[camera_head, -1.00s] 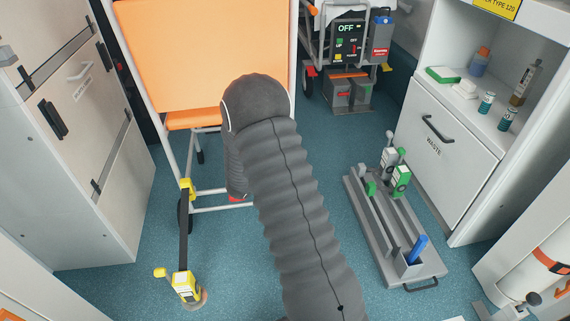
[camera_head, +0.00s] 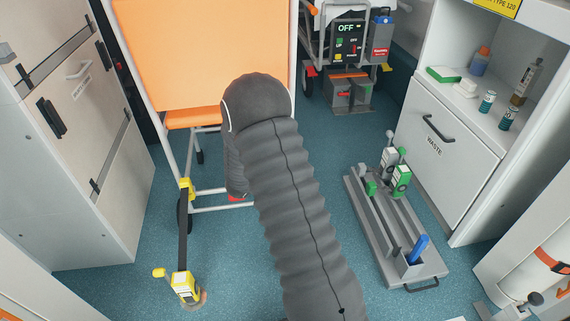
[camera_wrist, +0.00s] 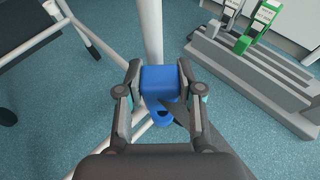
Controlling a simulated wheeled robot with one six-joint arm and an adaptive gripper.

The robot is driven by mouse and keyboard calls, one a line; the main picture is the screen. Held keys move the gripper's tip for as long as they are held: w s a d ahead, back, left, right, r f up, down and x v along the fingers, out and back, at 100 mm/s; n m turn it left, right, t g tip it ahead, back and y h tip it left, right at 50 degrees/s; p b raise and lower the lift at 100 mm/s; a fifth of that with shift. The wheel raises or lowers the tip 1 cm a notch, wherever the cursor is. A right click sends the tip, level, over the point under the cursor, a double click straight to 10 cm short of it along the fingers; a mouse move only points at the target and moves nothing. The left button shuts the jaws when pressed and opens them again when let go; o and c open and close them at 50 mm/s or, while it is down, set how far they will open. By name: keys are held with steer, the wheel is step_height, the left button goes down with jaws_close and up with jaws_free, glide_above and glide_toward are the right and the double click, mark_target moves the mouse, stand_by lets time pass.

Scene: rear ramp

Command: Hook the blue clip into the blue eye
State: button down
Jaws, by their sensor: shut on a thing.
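In the wrist view my gripper (camera_wrist: 158,92) is shut on the blue clip (camera_wrist: 160,82), with one finger on each side of it. A blue hooked or ringed end (camera_wrist: 161,114) shows just below the clip body; I cannot tell whether it is the clip's own hook or the blue eye. A dark strap-like piece lies beside it. In the head view my arm hides the gripper and the clip. I cannot make out a separate blue eye in either view.
A chair with an orange back (camera_head: 205,50) and white tube frame (camera_wrist: 150,25) stands close to my gripper. A grey floor rack (camera_head: 372,225) with green and blue (camera_head: 418,248) parts lies to the right. A yellow buckle (camera_head: 185,288) and strap are at left.

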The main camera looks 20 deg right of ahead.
steer(key=shift+f+b, duration=0.6)
steer(key=shift+f, duration=1.2)
steer(key=c, duration=0.7)
jaws_free()
steer(key=v, duration=1.2)
steer(key=shift+r, duration=0.2)
steer(key=shift+f, duration=0.15)
